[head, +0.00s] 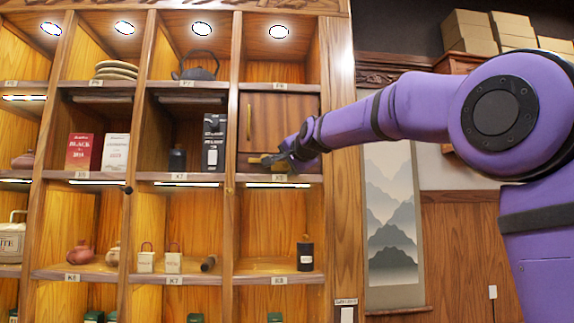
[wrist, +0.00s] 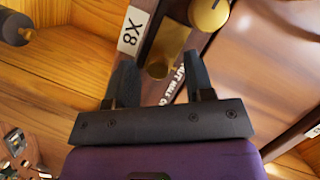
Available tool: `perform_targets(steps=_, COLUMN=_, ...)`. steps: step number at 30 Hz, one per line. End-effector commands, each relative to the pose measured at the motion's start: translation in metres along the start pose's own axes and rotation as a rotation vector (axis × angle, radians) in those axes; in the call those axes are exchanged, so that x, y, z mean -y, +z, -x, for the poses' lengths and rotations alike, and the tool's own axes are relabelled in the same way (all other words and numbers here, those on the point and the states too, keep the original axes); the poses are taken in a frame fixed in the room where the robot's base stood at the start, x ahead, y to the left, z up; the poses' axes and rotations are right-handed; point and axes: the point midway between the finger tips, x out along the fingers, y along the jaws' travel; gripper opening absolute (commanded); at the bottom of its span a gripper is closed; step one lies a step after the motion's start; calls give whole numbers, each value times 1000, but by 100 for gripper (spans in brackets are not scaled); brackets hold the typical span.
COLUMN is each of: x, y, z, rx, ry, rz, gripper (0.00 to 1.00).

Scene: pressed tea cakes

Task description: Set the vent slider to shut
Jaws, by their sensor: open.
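The vent slider appears to be the brass peg with a round end (wrist: 172,42) in the wrist view, close to a printed strip (wrist: 179,82) that reads roughly "SHUT HALF O…", partly covered by a finger. My gripper (wrist: 158,78) is open, with one dark finger on each side of the peg's end; I cannot tell whether either touches it. In the head view my gripper (head: 287,155) is at the lower edge of the wooden cabinet door (head: 284,122), beside a brass piece (head: 262,159). The slider's exact setting cannot be read.
A second brass cylinder (wrist: 208,12) sits at the top of the wrist view, near the X8 label (wrist: 133,31). The door has a brass handle (head: 249,116). A dark canister (head: 305,254) stands in the compartment below.

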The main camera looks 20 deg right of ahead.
Motion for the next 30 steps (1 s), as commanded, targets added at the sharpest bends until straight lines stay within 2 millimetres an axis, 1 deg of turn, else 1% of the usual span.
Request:
perform_targets(steps=5, x=1, y=0, z=26, rx=-1, ry=-2, rz=0, gripper=48)
perform_targets(steps=12, x=1, y=0, z=71, rx=-1, ry=-3, rz=0, gripper=48)
perform_targets(steps=15, x=1, y=0, z=85, rx=-1, ry=-2, rz=0, gripper=48)
perform_targets(steps=21, x=1, y=1, z=101, rx=0, ry=-1, rz=0, gripper=48)
perform_targets(steps=30, x=0, y=1, z=103, rx=1, ry=0, rz=0, gripper=48)
